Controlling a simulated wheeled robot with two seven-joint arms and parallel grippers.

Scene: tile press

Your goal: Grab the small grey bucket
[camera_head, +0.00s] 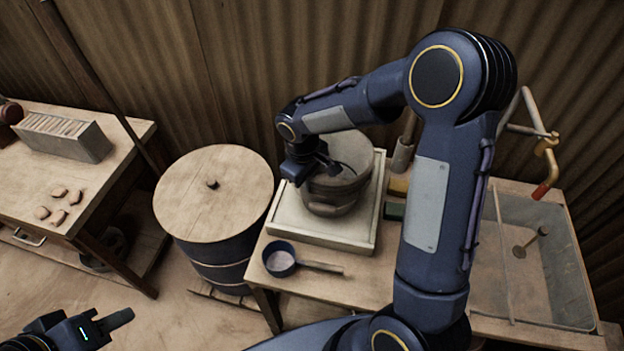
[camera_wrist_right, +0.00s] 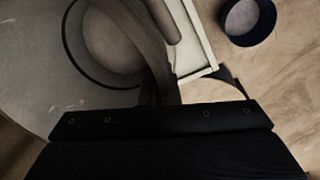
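The small grey bucket (camera_head: 350,158) appears to be the round grey-brown vessel standing in a pale, shallow square tray (camera_head: 322,236). My right gripper (camera_head: 322,168) is at the bucket's left upper side in the head view, partly covering it. In the right wrist view a round, dark-rimmed vessel (camera_wrist_right: 108,45), seemingly the bucket, fills the upper left, close to the gripper. The finger gap is too dark to read, so I cannot tell whether they touch or grip it. My left gripper (camera_head: 108,324) is at the lower left, away from the bucket; its finger opening is unclear.
A lidded barrel (camera_head: 212,195) stands left of the tray. A dark-blue scoop (camera_head: 280,260) lies in front of the tray and shows in the right wrist view (camera_wrist_right: 249,20). A box (camera_head: 62,135) stands on the left table.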

